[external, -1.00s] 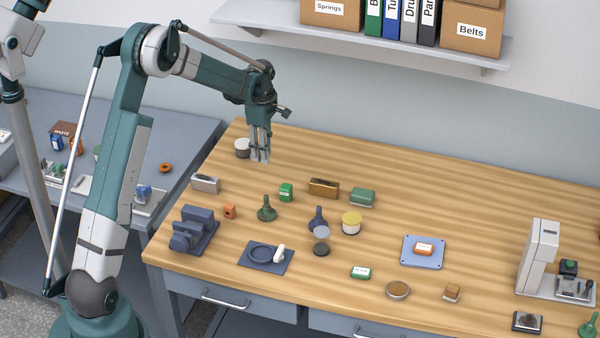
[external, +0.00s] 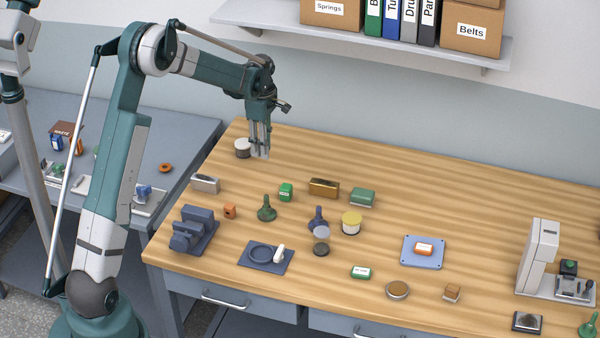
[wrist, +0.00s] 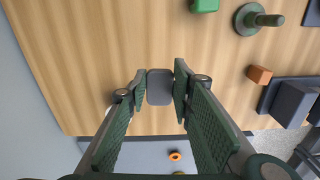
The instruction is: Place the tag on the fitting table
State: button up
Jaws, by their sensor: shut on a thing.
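My gripper (external: 260,156) is above the back left of the wooden table (external: 400,185), pointing down. In the wrist view its two green pads (wrist: 159,87) are closed on the sides of a small grey rounded block, which I take to be the tag. The block shows only as a small grey patch at the fingertips in the external view. I cannot tell from the pictures which surface is the fitting table; a blue-grey table (external: 190,130) stands at the left.
A white jar (external: 242,147) stands just left of my fingers. The back right of the wooden table is clear.

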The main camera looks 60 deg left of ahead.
jog(key=shift+a, duration=0.1)
jog(key=s+a+f+b, duration=0.1)
jog(key=s+a, duration=0.3)
jog(key=a, duration=0.4)
jog(key=s+a, duration=0.4)
jog(key=a, duration=0.3)
jog(key=b, duration=0.2)
send_over(180, 152)
jog(key=shift+f+n, duration=0.4)
jog(key=shift+f, duration=0.45)
jog(key=shift+d, duration=0.1)
jog(key=shift+w+f, duration=0.1)
jog(key=shift+f, duration=3.05)
jog(key=shift+f, duration=0.1)
jog(key=shift+f, duration=1.75)
jog(key=shift+f, duration=0.15)
